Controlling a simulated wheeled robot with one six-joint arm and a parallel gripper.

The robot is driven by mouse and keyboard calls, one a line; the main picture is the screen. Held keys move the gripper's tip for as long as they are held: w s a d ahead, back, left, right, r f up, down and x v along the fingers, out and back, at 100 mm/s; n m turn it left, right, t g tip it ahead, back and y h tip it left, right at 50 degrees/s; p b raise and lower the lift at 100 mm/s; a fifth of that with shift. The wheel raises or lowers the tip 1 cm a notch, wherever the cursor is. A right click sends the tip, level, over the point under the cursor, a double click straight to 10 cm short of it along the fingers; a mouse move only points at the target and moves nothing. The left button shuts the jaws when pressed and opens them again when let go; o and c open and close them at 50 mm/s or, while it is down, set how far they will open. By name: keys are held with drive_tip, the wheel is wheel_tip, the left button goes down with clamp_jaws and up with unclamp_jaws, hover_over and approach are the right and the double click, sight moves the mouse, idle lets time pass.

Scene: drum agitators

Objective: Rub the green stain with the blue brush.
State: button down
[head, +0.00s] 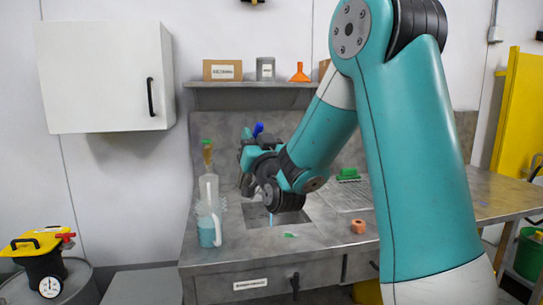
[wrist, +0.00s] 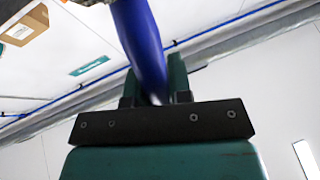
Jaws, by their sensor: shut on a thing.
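My gripper (head: 247,150) is above the back left of the grey counter, beside the sink. It is shut on a blue handle, taken to be the blue brush (head: 258,128), whose blue end sticks up above the fingers. In the wrist view the blue shaft (wrist: 140,40) runs up from between the fingers (wrist: 155,88). The brush's bristles cannot be made out. A small flat green patch, likely the green stain (head: 290,235), lies on the counter in front of the sink, well apart from the gripper.
A clear jug of bluish liquid (head: 209,230) and a tall pale bottle (head: 208,190) stand left of the sink (head: 292,217). An orange block (head: 358,226) sits right of the green patch, and a green brush (head: 348,174) lies farther back. A shelf (head: 250,84) hangs above.

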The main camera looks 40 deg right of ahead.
drive_tip(key=d+f+m+g+h, duration=0.2)
drive_tip(key=d+f+g+h, duration=0.1)
drive_tip(key=d+f, duration=1)
drive_tip(key=d+h, duration=0.1)
drive_tip(key=d, duration=0.2)
drive_tip(key=shift+d+g+p, duration=0.25)
drive_tip(key=shift+g+p, duration=0.05)
drive_tip(key=shift+p, duration=0.05)
